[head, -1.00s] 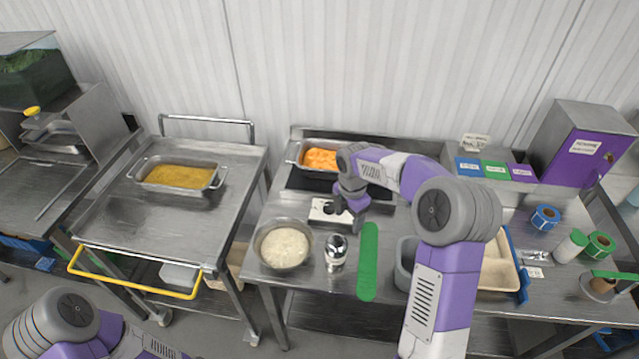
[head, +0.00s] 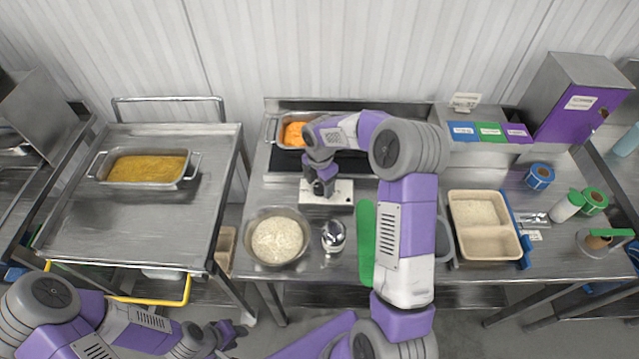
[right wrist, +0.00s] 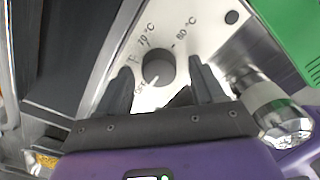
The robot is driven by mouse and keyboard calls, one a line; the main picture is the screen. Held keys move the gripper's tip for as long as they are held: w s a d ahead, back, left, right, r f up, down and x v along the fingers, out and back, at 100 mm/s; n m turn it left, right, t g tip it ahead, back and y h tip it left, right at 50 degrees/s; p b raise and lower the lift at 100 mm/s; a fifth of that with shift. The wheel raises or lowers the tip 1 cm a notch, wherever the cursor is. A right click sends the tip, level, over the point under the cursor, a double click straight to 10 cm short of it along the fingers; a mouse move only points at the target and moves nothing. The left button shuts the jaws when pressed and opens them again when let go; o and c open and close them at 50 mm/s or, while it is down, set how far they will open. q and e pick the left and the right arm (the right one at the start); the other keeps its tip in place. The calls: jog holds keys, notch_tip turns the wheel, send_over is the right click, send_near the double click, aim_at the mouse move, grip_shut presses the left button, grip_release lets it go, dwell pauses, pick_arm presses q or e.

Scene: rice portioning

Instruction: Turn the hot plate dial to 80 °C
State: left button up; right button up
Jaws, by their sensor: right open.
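The hot plate's pale control panel (head: 342,196) sits at the front of the dark hot plate. In the right wrist view, its round grey dial (right wrist: 158,66) is marked OFF, 70 °C and 80 °C; a light mark on its lower edge seems to face OFF. My right gripper (head: 324,190) is over the panel, pointing down and open. In the right wrist view its fingers (right wrist: 161,84) stand on either side of the dial; I cannot tell whether they touch it. My left gripper (head: 230,333) is low at the bottom left, away from the panel; its jaw opening is unclear.
A pan of orange food (head: 293,133) is on the hot plate. A rice bowl (head: 250,252), a shiny metal shaker (head: 334,237) and a green strip (head: 367,240) lie in front. A two-compartment tray (head: 484,228) is right of my arm. A cart (head: 135,225) stands left.

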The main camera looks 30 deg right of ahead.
jog(key=shift+f, duration=0.1)
jog(key=c, duration=1.1)
jog(key=shift+o, duration=0.2)
